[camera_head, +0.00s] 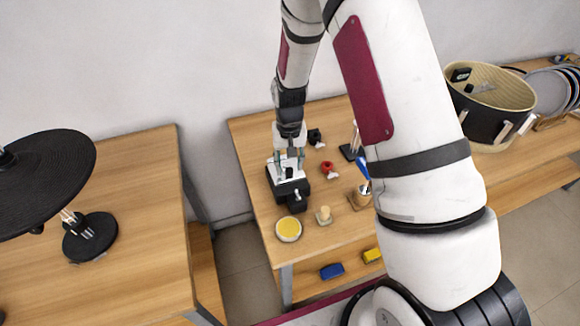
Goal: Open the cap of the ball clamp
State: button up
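A black block-like device with a pale top plate (275,173), which appears to be the ball clamp, sits on the wooden table near its left edge. A small dark knob or part (289,173) shows on its top. My gripper (289,163) points down right over the device, its two grey fingers apart. The fingertips overlap the top plate in this view. I cannot tell whether they touch it or which part is the cap.
A yellow-topped round tin (289,229), a pale small block (324,215) and a red-topped item (328,168) stand nearby. A black drum-like bin (487,120) is at the right. Blue (332,271) and yellow (373,256) items lie on the lower shelf. A gap separates the left table (140,240).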

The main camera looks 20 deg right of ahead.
jog(key=shift+f, duration=0.85)
grip_shut()
jog(key=shift+w, duration=0.2)
